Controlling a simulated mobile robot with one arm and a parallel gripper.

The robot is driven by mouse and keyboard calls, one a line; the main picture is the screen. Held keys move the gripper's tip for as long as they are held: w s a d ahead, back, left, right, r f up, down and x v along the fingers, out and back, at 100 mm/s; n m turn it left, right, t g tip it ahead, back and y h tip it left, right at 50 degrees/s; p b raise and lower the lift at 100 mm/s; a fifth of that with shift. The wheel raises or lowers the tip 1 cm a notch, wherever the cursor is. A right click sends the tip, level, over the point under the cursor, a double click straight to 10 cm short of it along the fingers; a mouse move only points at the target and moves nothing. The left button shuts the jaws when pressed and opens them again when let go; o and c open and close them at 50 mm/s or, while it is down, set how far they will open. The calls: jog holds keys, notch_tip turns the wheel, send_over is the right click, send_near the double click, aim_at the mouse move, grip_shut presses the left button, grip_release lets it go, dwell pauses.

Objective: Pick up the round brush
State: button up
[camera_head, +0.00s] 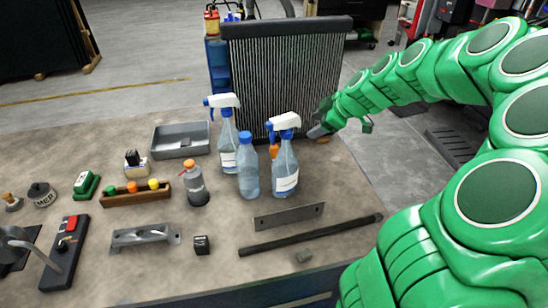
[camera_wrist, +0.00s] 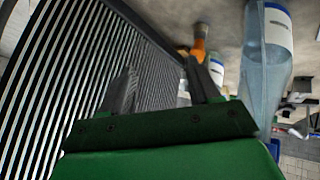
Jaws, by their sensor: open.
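I cannot clearly pick out the round brush. A small object with a wooden knob on a round base (camera_head: 13,201) stands at the bench's far left; it may be a brush, but it is too small to tell. An orange and brown piece (camera_wrist: 200,40) shows beyond my fingers in the wrist view, partly hidden; its kind is unclear. My gripper (camera_head: 318,130) is at the right, beside the finned radiator and behind the spray bottles. In the wrist view its two grey fingers (camera_wrist: 160,92) are apart, with nothing seen between them.
The black finned radiator (camera_head: 285,80) stands at the back edge. Spray bottles (camera_head: 285,170) and a blue-capped bottle (camera_head: 248,172) stand close to my gripper. A grey tray (camera_head: 181,140), a dark rod (camera_head: 310,235) and small tools lie around. The bench's front middle has bare patches.

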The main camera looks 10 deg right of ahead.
aim_at(274, 156)
jog(key=shift+w+a+f+g+y, duration=0.15)
jog(key=shift+w+a+f+y, duration=0.45)
jog(key=shift+a+f, duration=1.55)
jog(key=shift+w+a+f+g+y, duration=0.2)
jog(key=shift+w+a+f, duration=0.55)
jog(key=shift+a+f, duration=1.35)
jog(key=shift+w+a+f+g+y, duration=0.1)
jog(key=shift+w+a+f+y, duration=0.5)
jog(key=shift+a+f, duration=1.55)
jog(key=shift+w+a+r, duration=0.1)
jog(key=shift+a+r, duration=0.2)
jog(key=shift+r, duration=0.05)
jog(key=c, duration=1.1)
jog(key=shift+r, duration=0.1)
